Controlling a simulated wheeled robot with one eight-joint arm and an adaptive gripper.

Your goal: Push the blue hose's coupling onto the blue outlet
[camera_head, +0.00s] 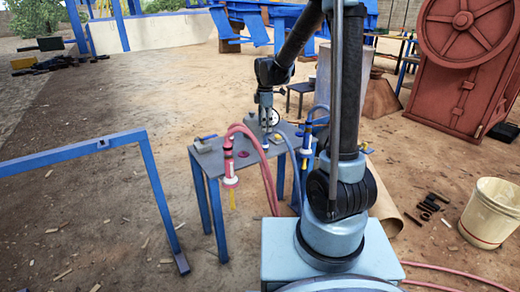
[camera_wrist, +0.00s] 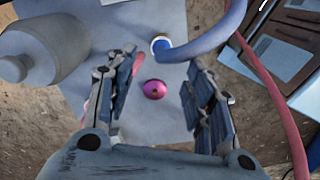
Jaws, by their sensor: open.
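The blue hose (camera_wrist: 205,45) curves across the top of the wrist view. Its end meets a round white-and-blue piece (camera_wrist: 160,44) over the grey table top; I cannot tell if this is the coupling or the outlet, or whether they are joined. My gripper (camera_wrist: 158,98) is open, its two dark fingers wide apart with nothing gripped. The white-and-blue piece lies beyond the fingertips, near the middle of the gap. In the head view my gripper (camera_head: 267,122) points down over the small table. The blue hose (camera_head: 290,149) hangs over the table's right edge there.
A magenta round part (camera_wrist: 154,89) shows between the fingers. A grey bottle-like body (camera_wrist: 38,50) is at left. The pink hose (camera_head: 266,170) hangs off the grey table (camera_head: 212,161), near a red-and-white holder (camera_head: 231,180). A blue-topped holder (camera_head: 307,135) stands right. A bucket (camera_head: 492,212) is far right.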

